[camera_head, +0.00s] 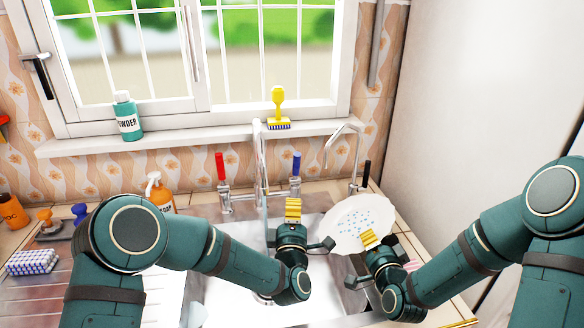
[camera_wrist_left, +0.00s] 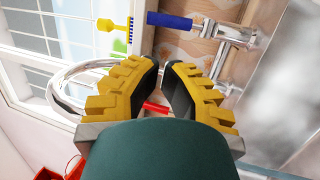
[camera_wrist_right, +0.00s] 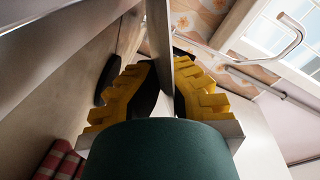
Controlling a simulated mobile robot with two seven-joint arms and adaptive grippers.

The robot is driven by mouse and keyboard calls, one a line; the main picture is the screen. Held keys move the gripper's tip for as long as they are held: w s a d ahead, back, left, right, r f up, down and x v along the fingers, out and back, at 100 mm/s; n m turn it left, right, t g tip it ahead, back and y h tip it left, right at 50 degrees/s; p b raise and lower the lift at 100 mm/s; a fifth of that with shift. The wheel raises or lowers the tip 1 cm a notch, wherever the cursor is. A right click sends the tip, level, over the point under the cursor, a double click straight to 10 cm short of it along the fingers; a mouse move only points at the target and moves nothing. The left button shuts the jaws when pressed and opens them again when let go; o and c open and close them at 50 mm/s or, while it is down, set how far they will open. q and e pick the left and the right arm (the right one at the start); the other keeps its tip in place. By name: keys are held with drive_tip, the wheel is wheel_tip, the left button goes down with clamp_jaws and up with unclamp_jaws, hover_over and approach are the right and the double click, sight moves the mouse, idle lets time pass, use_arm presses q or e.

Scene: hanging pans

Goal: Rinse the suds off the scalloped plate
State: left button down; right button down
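The white scalloped plate (camera_head: 345,232) is tilted over the right part of the sink, with pale blue specks of suds (camera_head: 372,215) on its face. My right gripper (camera_head: 369,238) is shut on its lower rim; in the right wrist view the plate (camera_wrist_right: 158,40) shows edge-on between the fingers. My left gripper (camera_head: 293,209) is empty, its fingers slightly apart, just below the blue-handled tap (camera_head: 296,168). The red-handled tap (camera_head: 221,170) stands further left. The tall spout (camera_head: 261,150) is between them, with a thin bluish stream (camera_head: 265,212) that looks like water below it.
The metal sink (camera_head: 235,262) lies below both grippers. A second curved spout (camera_head: 345,130) with a black handle (camera_head: 367,172) stands behind the plate. An orange soap bottle (camera_head: 159,192), blue-white sponge (camera_head: 32,262) and stoppers are left. A yellow brush (camera_head: 279,108) and powder bottle (camera_head: 127,117) are on the sill.

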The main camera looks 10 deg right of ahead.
sight(294, 163)
drive_tip(key=shift+w, duration=0.2)
use_arm(q)
drive_tip(key=b+x, duration=0.1)
drive_tip(key=x, duration=1.3)
drive_tip(key=shift+w, duration=0.1)
use_arm(e)
drive_tip(key=shift+f, duration=0.5)
wheel_tip(294, 163, up, 3)
drive_tip(key=p, duration=0.3)
drive_tip(key=shift+r, duration=0.1)
drive_tip(key=shift+s+f+b, duration=0.15)
drive_tip(key=shift+f+b, duration=0.5)
drive_tip(key=shift+f, duration=0.15)
use_arm(q)
drive_tip(key=shift+w+r+n+g, duration=0.2)
drive_tip(key=shift+w+g, duration=0.2)
drive_tip(key=shift+g, duration=0.15)
drive_tip(key=shift+w+r+n+g, duration=0.1)
drive_tip(key=shift+w+r+g, duration=0.1)
drive_tip(key=shift+w+g, duration=0.3)
drive_tip(key=shift+s+y, duration=0.1)
drive_tip(key=shift+y, duration=0.3)
